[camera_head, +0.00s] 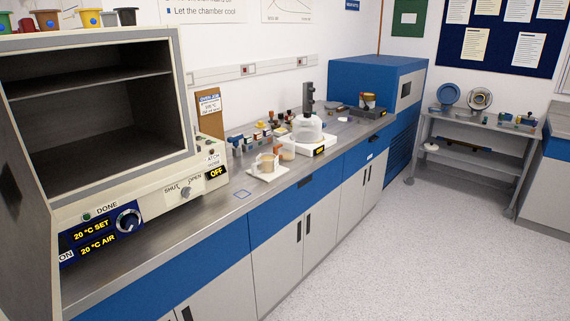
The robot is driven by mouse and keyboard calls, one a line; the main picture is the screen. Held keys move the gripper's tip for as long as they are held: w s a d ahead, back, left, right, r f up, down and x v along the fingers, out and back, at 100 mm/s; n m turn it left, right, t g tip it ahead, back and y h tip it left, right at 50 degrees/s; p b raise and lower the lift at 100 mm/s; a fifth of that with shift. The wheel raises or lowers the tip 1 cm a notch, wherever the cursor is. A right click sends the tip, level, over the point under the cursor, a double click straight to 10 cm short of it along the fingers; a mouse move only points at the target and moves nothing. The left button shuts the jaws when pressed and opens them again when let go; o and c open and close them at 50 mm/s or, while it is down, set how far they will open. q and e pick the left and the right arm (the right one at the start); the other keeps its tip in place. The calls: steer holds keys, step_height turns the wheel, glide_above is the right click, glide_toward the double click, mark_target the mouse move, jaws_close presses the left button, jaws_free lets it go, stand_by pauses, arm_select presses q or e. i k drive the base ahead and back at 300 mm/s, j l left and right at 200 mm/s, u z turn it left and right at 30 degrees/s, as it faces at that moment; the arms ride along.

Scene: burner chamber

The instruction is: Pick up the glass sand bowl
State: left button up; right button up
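A small glass vessel with tan, sand-like content (265,163) stands on a white square plate (256,175) near the front edge of the steel counter. An orange-brown piece shows at its upper right. A second small glass vessel with tan content (287,151) stands just behind and to its right. Both are small in the picture, and I cannot tell for sure which is the glass sand bowl. Neither of my grippers is in view.
An open oven (95,95) stands at the left of the counter (222,212). A glass dome (308,128) on a white base is right of the vessels. Several small items crowd behind. A blue cabinet (375,85) and grey cart (475,130) stand farther back. The floor is clear.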

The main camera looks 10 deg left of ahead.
mark_target(266, 163)
steer(key=i+l+u, duration=0.25)
steer(key=i+l, duration=0.5)
steer(key=l, duration=0.15)
